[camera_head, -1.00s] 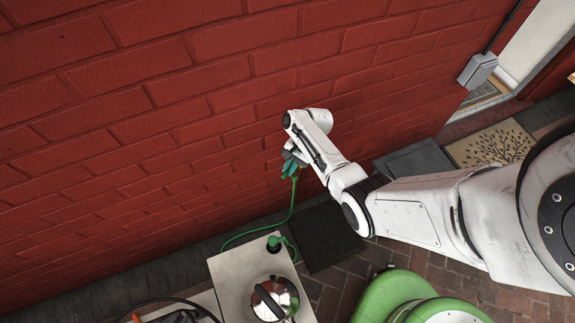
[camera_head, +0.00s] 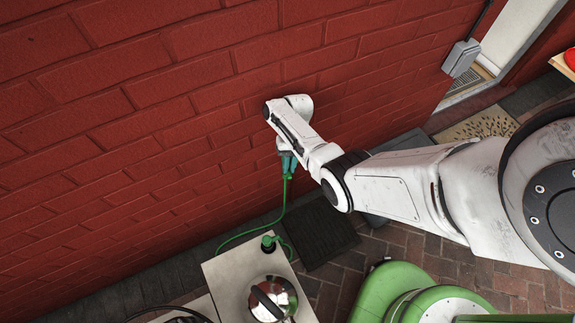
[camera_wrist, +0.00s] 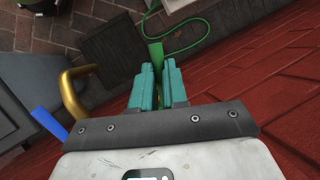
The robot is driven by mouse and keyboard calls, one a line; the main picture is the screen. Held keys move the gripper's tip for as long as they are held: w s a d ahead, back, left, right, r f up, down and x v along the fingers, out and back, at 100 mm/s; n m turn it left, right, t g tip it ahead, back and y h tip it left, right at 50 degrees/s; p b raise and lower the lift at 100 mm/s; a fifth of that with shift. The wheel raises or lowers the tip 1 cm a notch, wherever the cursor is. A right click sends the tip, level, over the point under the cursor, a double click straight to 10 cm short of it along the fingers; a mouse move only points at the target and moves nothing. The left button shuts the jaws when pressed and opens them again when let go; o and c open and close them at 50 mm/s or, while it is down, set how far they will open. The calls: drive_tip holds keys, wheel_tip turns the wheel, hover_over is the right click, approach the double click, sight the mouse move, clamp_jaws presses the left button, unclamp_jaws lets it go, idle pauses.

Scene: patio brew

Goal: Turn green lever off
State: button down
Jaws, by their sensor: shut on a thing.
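The green lever (camera_wrist: 155,52) shows in the wrist view as a flat green piece between and just beyond my fingertips. My gripper (camera_wrist: 153,83) has teal fingers and is shut on it; the part between the fingers is mostly hidden. In the head view my gripper (camera_head: 288,163) is close to the red brick wall, fingers pointing down, with a green piece showing just below them. The lever's pivot is hidden.
A green hose (camera_head: 284,208) runs from below my gripper to a pale table (camera_head: 228,280) with a shiny kettle (camera_head: 272,298). In the wrist view a brass pipe (camera_wrist: 70,95) and a blue lever (camera_wrist: 47,122) are left of my gripper. The brick wall (camera_head: 150,120) is close behind.

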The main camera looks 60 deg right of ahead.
idle(0.4)
drive_tip(key=c, duration=1.1)
unclamp_jaws()
drive_tip(key=shift+c, duration=0.2)
drive_tip(key=shift+r, duration=0.25)
drive_tip(key=s+a+r+p, duration=0.2)
drive_tip(key=s+r, duration=0.4)
drive_tip(key=s+a+r+p, duration=0.2)
drive_tip(key=s+r+p, duration=0.1)
drive_tip(key=s+r, duration=0.3)
drive_tip(key=shift+s+a+r+p, duration=0.25)
drive_tip(key=shift+s+p, duration=0.05)
drive_tip(key=shift+s, duration=0.35)
drive_tip(key=shift+c, duration=0.2)
